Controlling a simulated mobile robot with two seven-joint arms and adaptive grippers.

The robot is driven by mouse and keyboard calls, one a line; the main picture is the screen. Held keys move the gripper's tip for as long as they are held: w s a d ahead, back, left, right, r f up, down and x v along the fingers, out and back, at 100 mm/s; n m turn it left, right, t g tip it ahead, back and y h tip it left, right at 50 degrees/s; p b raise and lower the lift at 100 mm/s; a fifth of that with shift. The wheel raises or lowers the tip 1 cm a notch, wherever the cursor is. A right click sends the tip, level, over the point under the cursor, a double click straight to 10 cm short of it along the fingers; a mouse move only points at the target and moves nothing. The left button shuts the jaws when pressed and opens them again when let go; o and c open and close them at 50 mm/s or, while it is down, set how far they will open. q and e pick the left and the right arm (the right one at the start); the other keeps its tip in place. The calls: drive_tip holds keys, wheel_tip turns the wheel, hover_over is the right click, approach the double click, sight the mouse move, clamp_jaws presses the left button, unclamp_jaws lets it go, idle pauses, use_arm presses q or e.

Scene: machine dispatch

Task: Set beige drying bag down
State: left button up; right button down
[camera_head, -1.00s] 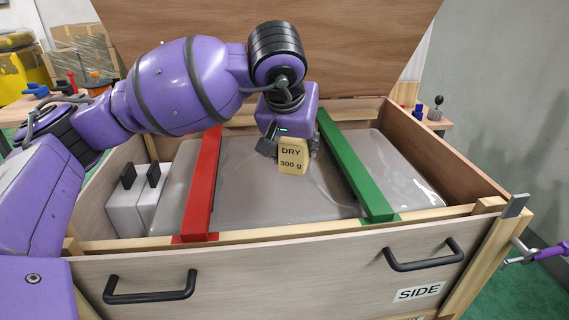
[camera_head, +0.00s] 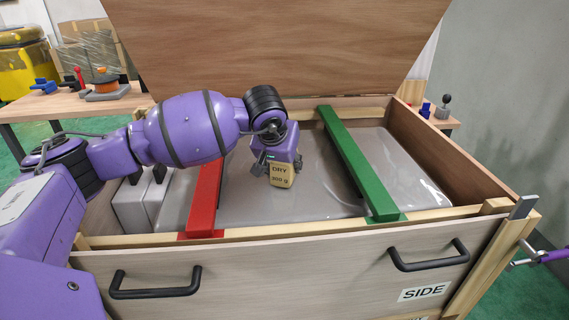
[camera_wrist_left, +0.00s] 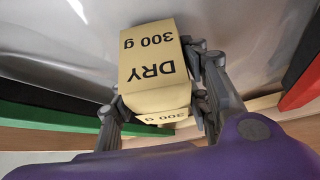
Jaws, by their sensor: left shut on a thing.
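The beige drying bag (camera_head: 281,175), a small block marked "DRY 300 g", is inside the wooden crate (camera_head: 290,258), above the grey-wrapped load (camera_head: 325,185) between the red and green bars. My left gripper (camera_head: 278,164) is shut on the bag, pointing down. In the left wrist view, the bag (camera_wrist_left: 152,65) is between the fingers (camera_wrist_left: 158,88), lettering upside down. The grey wrap is close behind it. I cannot tell whether the bag touches the wrap.
The red bar (camera_head: 205,200) and green bar (camera_head: 358,165) cross the crate. White containers (camera_head: 140,200) stand at its left end. The lid (camera_head: 280,45) stands open behind. The grey wrap between the bars has free room.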

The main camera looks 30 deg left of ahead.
use_arm(q)
drive_tip(key=shift+f, duration=0.1)
drive_tip(key=o, duration=1.3)
drive_tip(key=shift+s+r, duration=0.15)
drive_tip(key=shift+r, duration=0.35)
drive_tip(key=v, duration=1.1)
drive_tip(key=shift+s+r, duration=0.1)
drive_tip(key=shift+r, duration=0.05)
